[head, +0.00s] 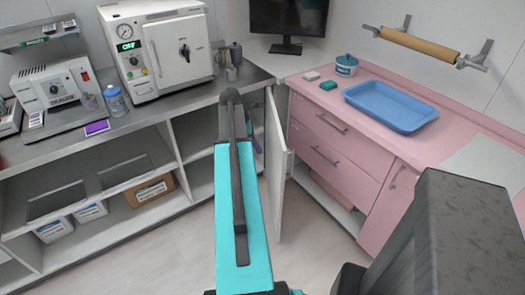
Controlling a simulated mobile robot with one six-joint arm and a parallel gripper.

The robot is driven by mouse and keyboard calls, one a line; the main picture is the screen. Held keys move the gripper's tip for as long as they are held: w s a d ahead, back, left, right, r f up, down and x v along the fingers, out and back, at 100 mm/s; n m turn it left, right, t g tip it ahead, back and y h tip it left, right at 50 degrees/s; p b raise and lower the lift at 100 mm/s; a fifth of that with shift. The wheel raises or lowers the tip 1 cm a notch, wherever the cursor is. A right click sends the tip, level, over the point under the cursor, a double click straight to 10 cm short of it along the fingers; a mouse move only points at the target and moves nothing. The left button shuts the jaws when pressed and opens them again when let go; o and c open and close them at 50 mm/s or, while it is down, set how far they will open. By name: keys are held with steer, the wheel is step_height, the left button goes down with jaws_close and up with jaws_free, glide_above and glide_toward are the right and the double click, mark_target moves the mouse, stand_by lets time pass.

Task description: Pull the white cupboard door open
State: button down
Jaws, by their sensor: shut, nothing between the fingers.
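The white cupboard door (277,165) is under the counter at the inner corner, just left of the pink drawers. It stands swung out from the cupboard front, its panel seen nearly edge-on. A narrow part of the cupboard's inside (257,112) shows to its left. My teal and dark grey arm rises through the middle of the picture, left of the door, and covers part of the cupboard. My gripper cannot be made out; the arm hides that area. Whether anything of mine touches the door cannot be seen.
A steel counter (172,110) with a white autoclave (160,50) runs left, above open shelves with boxes. A pink drawer unit (335,150) carrying a blue tray (390,105) stands right, close to the door. The floor (315,245) before the door is clear.

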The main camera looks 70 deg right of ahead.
steer(key=s+d+f+p, duration=0.3)
steer(key=s+f, duration=0.3)
steer(key=f, duration=0.2)
steer(key=shift+s+d+f, duration=0.25)
steer(key=shift+d+f, duration=0.05)
stand_by(0.3)
stand_by(0.4)
